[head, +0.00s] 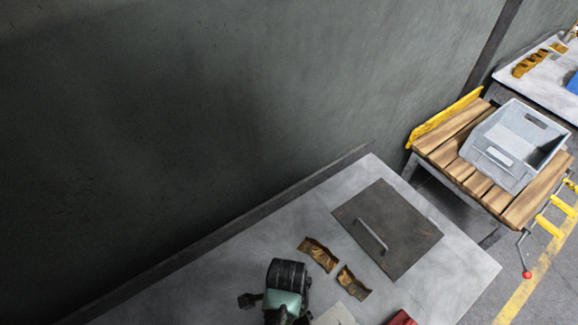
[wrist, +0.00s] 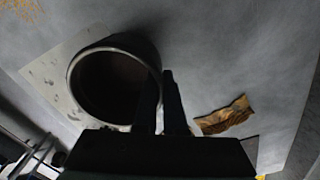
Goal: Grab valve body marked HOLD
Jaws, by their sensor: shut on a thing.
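A dark hollow cylindrical part (wrist: 74,102), which looks like the valve body, shows in the wrist view with its round open end towards the camera. My gripper (wrist: 161,82) is shut on its right-hand wall, one black finger across the opening side and the other along the outside. No HOLD marking is readable on the visible faces. The inside of the bore is dark. In the head view my dark and green arm is at the bottom centre, and I cannot make out the fingers or the part there.
The grey table (head: 450,265) bears a dark plate with a handle (head: 388,230), crumpled brown pieces (head: 318,254), a pale sheet (head: 338,315) and a red object (head: 402,318). A grey crate (head: 497,172) sits on a wooden-slatted cart (head: 450,135). A dark wall (head: 200,120) stands behind.

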